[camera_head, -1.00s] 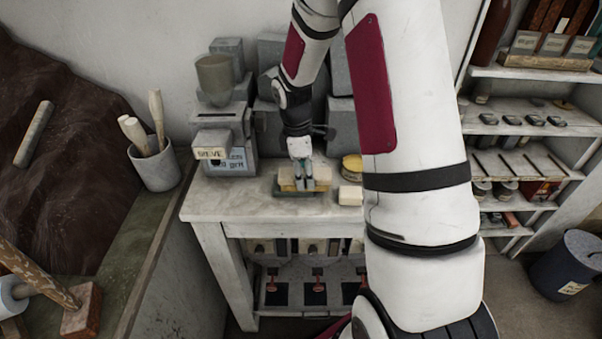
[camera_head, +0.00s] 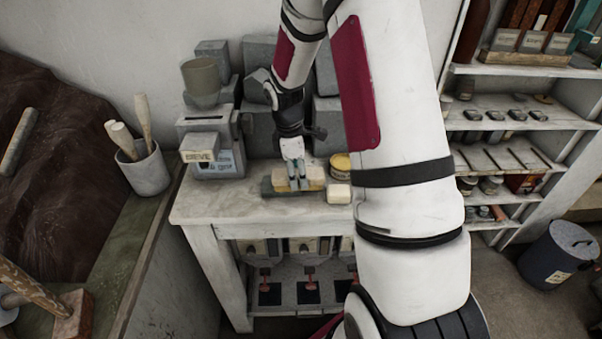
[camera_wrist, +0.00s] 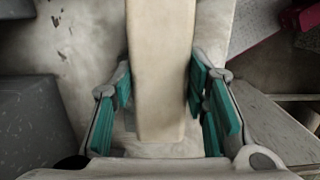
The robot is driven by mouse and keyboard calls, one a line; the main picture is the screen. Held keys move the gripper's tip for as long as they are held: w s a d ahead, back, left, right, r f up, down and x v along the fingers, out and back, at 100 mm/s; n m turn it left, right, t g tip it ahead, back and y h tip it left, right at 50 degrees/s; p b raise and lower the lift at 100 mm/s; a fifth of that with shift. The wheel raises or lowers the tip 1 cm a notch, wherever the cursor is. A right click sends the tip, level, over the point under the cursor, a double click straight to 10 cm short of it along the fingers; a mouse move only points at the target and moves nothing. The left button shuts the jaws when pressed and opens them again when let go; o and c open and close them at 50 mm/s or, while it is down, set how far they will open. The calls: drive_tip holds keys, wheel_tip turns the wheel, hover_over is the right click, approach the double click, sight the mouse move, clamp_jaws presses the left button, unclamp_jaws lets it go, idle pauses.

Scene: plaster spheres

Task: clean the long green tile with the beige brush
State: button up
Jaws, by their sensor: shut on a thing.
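My gripper (camera_head: 297,180) points down over the white table and is shut on the beige brush (camera_head: 313,181). In the wrist view the brush (camera_wrist: 160,70) is a long pale block running between my teal finger pads (camera_wrist: 160,95). The long green tile (camera_head: 267,188) lies flat on the table under the brush, its dark left end showing. The brush covers most of the tile; whether they touch is hard to tell. In the wrist view I cannot make out the tile for certain.
A small cream block (camera_head: 339,194) and a yellow-topped tin (camera_head: 341,164) stand close to the right. A grey box with a label (camera_head: 212,160) stands at the left, with grey blocks (camera_head: 262,135) behind. The table's front left is clear.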

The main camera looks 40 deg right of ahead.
sight(285, 173)
drive_tip(key=shift+w+a+b, duration=0.15)
drive_tip(key=shift+w+a, duration=0.35)
drive_tip(key=shift+a, duration=0.25)
drive_tip(key=shift+w+a+b, duration=0.15)
drive_tip(key=shift+w+a, duration=0.3)
drive_tip(key=shift+a, duration=0.25)
drive_tip(key=shift+s+d+r+p, duration=0.55)
drive_tip(key=shift+s+d+r, duration=0.2)
drive_tip(key=shift+d, duration=0.2)
drive_tip(key=shift+w, duration=0.15)
drive_tip(key=shift+w, duration=0.1)
drive_tip(key=shift+w+d+f+b, duration=0.2)
drive_tip(key=shift+w+d+b, duration=0.5)
drive_tip(key=shift+w, duration=0.4)
drive_tip(key=shift+s+f, duration=0.1)
drive_tip(key=shift+f, duration=0.45)
